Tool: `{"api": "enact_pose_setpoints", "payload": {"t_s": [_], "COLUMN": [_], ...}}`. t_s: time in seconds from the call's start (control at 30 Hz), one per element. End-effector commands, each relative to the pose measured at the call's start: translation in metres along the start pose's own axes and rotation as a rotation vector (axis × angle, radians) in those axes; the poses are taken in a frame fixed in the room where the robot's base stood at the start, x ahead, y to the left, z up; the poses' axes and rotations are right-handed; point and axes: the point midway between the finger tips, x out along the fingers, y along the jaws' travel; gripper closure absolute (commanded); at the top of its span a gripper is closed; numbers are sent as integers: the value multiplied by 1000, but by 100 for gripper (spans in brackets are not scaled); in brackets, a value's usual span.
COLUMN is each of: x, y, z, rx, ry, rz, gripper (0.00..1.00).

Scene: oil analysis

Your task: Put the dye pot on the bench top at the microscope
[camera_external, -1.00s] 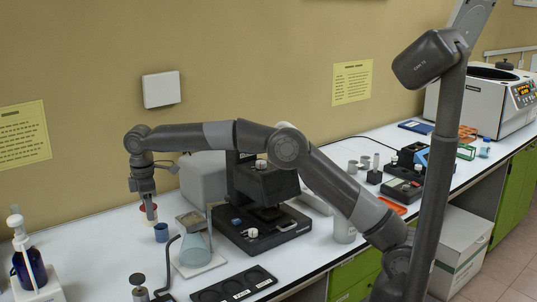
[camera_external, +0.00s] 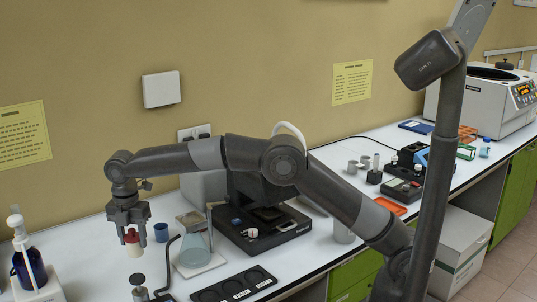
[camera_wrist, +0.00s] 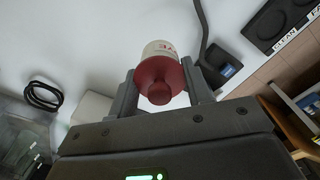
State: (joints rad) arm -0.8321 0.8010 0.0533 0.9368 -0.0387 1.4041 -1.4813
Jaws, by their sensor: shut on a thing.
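The dye pot is a small white pot with a red lid (camera_external: 134,249). It is between the two fingers of my gripper (camera_external: 130,230), left of the microscope. The wrist view shows the red lid and part of a red-lettered label on the pot (camera_wrist: 158,46), with a grey finger on each side. My gripper is shut on it. The pot looks upright; I cannot tell whether its base touches the bench. The dark microscope (camera_external: 264,214) stands on the white bench top (camera_external: 100,245), partly behind my arm.
A small blue cup (camera_external: 161,232) stands just right of the pot. A glass flask (camera_external: 194,250) on a white plate stands between it and the microscope. A dark tray with round wells (camera_external: 234,285) lies in front. A dark blue bottle (camera_external: 27,268) stands at left.

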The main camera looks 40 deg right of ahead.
Motion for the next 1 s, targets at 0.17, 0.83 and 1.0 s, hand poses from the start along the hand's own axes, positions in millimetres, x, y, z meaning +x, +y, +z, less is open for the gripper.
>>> {"api": "enact_pose_setpoints", "payload": {"t_s": [0.17,0.83,1.0], "x": [17,100,100], "y": [0,0,0], "z": [0,1,1], "rx": [-1,1,1], "ry": [-1,0,0], "rz": [-3,-2,0], "gripper": [100,100,100]}}
